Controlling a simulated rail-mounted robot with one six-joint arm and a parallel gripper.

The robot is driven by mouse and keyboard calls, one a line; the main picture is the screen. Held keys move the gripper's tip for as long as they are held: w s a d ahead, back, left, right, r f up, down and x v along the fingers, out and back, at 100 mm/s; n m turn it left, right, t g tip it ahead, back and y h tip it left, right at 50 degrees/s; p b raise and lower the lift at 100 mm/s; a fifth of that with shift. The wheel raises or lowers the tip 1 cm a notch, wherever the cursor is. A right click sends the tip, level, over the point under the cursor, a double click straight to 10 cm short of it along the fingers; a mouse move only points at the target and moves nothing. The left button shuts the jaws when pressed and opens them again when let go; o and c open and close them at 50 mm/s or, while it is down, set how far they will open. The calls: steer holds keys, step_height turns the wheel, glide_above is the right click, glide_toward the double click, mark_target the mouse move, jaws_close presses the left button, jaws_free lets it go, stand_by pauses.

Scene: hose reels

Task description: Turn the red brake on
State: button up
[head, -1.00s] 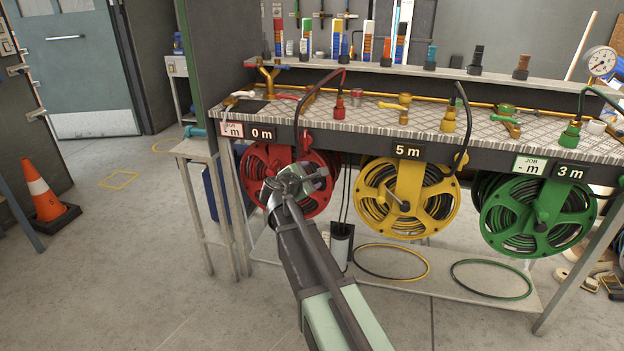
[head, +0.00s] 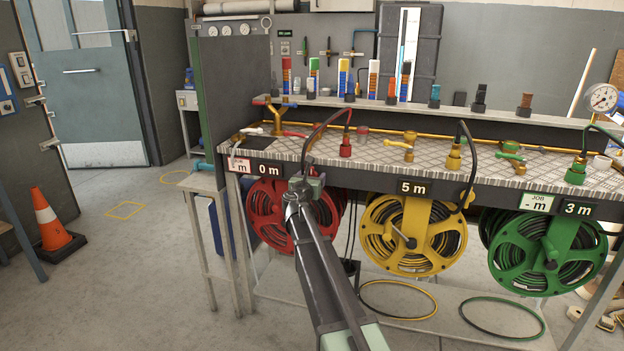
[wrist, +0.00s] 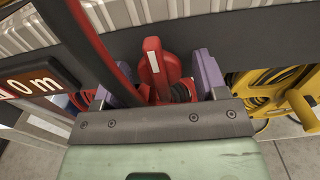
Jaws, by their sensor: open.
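The red hose reel (head: 278,215) hangs under the bench at the left, below a "0 m" display (head: 268,170). My gripper (head: 306,178) is in front of its upper right part, just under the bench edge, and hides what lies behind it. In the wrist view my gripper (wrist: 162,82) is open, with one purple-grey finger on each side of a red lever-like part (wrist: 155,62) with a white stripe. That part looks like the red brake. I cannot tell whether the fingers touch it. The brake cannot be made out in the head view.
A dark hose (head: 313,138) loops over the bench edge close to my gripper, from a red fitting (head: 346,146). The yellow reel (head: 443,240) hangs to the right, the green reel (head: 582,265) beyond it. The bench edge (wrist: 255,35) is close to the fingers.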

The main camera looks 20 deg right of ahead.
steer(key=shift+w+d, duration=0.2)
steer(key=c, duration=0.8)
steer(key=shift+c, duration=0.2)
